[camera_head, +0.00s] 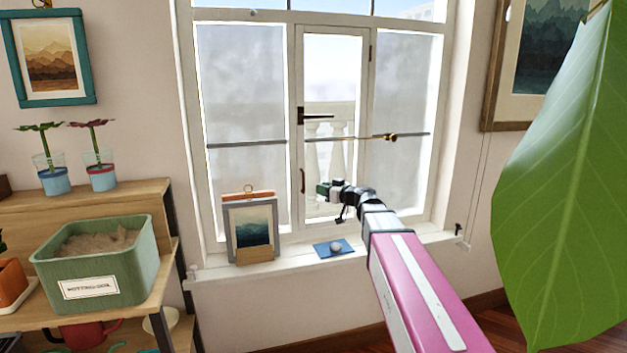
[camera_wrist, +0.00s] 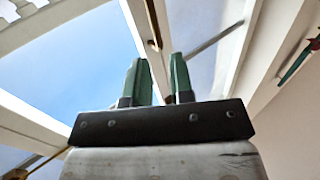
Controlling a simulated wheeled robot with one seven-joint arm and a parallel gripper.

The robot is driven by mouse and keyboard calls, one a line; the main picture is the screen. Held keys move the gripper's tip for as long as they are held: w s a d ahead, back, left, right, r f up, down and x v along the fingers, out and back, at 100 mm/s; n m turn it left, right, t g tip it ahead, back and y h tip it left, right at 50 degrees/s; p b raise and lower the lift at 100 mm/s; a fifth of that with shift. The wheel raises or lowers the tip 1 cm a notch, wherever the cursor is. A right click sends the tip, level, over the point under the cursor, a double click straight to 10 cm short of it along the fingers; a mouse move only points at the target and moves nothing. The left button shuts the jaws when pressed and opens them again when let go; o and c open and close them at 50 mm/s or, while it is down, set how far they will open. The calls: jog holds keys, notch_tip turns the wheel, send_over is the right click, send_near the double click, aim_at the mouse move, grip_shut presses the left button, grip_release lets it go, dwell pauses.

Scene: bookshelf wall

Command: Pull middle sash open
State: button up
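The middle sash (camera_head: 330,75) is a narrow white-framed pane in the window, looking onto a pale balustrade. It appears closed. A black lever handle (camera_head: 315,115) sits on its left stile, pointing right. A brown pull handle (camera_head: 303,181) is lower on the same stile. My gripper (camera_head: 328,186) is just right of the pull handle in the head view; whether it touches cannot be told. In the wrist view its two green fingers (camera_wrist: 157,82) are apart with nothing held between them. A brown handle (camera_wrist: 153,25) shows beyond the fingertips, on a white frame member.
A thin rod with a brass fitting (camera_head: 390,137) crosses the window. On the sill (camera_head: 290,264) are a framed picture (camera_head: 251,224) and a blue card with a pale ball (camera_head: 335,248). A shelf with a soil planter (camera_head: 95,265) stands left. A large leaf (camera_head: 560,190) fills the right.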

aim_at(304, 190)
jog(key=x, duration=0.3)
jog(key=r+x, duration=0.1)
jog(key=x, duration=0.6)
jog(key=shift+w+a+r, duration=0.1)
jog(key=shift+w+r, duration=0.15)
jog(key=shift+w, duration=0.25)
grip_shut()
